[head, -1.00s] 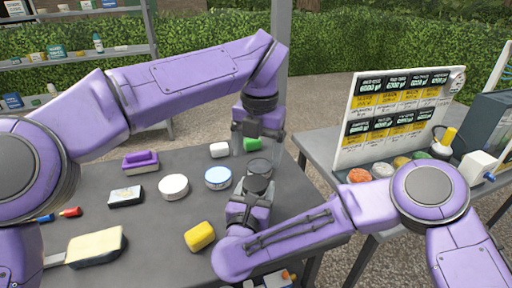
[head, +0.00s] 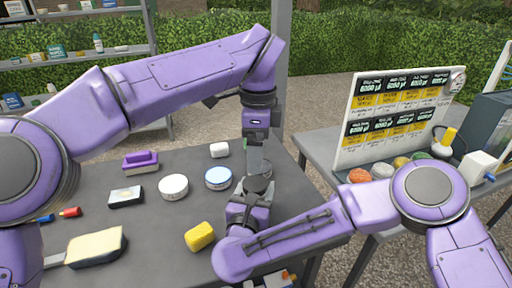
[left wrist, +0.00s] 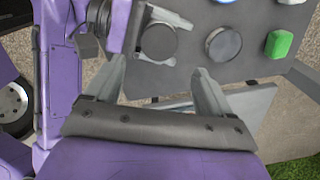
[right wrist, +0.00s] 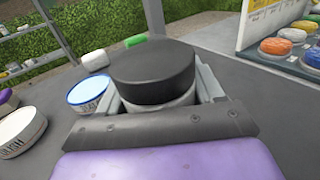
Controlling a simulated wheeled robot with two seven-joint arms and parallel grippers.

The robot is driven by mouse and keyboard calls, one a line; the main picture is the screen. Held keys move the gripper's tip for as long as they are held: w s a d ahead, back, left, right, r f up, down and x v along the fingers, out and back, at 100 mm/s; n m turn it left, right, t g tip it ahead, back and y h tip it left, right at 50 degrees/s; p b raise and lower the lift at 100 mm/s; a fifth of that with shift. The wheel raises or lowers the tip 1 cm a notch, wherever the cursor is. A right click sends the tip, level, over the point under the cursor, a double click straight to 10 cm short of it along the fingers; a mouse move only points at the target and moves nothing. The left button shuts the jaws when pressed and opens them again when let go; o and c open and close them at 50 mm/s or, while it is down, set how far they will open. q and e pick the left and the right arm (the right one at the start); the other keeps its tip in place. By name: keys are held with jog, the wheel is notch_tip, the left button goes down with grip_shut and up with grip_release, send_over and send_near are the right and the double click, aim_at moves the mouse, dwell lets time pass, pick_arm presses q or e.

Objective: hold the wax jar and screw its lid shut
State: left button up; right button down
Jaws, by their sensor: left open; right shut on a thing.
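The wax jar shows as a pale body (right wrist: 160,108) under a wide black lid (right wrist: 153,72) in the right wrist view. My right gripper (head: 250,197) is shut around the jar and holds it upright. The lid sits on the jar's top; how far it is turned cannot be told. In the left wrist view the dark lid (left wrist: 158,42) shows from above. My left gripper (left wrist: 158,68) is open and empty. In the head view it points down close to the lid and partly hides the space behind it.
A round grey disc (left wrist: 223,44) lies beyond the jar, near a green block (left wrist: 279,43). A blue-rimmed tin (head: 217,178), a white tin (head: 173,187) and a yellow sponge (head: 199,236) lie left of the jar. A price board (head: 398,115) stands on the right table.

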aim_at(255, 182)
pick_arm(q)
jog(key=shift+f, duration=0.1)
notch_tip(255, 182, down, 8)
jog(key=shift+w+a+r, duration=0.1)
jog(key=c, duration=1.1)
